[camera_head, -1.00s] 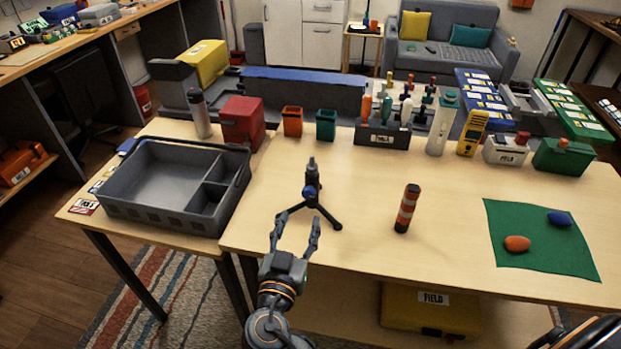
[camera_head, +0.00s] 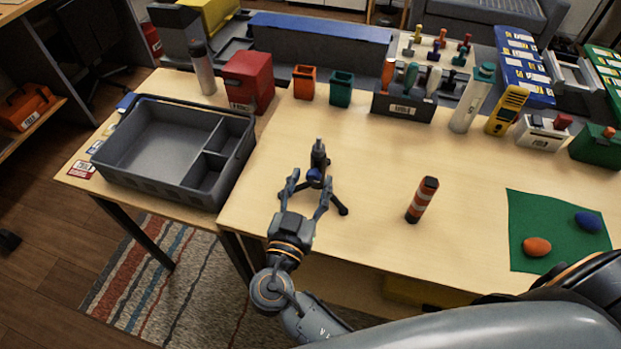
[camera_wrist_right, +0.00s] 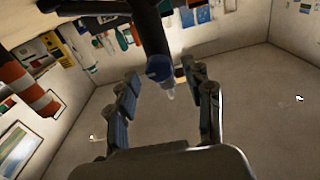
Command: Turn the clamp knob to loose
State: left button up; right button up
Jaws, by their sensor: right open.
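In the right wrist view the blue knob (camera_wrist_right: 159,68) with a pale tip sits between the open fingertips (camera_wrist_right: 160,76), with gaps visible on both sides. Whether the knob is loose or tight cannot be told. My left gripper is not in view.
An orange and black striped cylinder (camera_head: 422,200) stands to the right of the tripod. A grey divided tray (camera_head: 150,179) is at the left. A green mat (camera_head: 520,208) with two rounded objects lies at the right. Bins and tools line the back.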

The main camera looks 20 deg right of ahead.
jog(key=c, duration=0.5)
grip_shut()
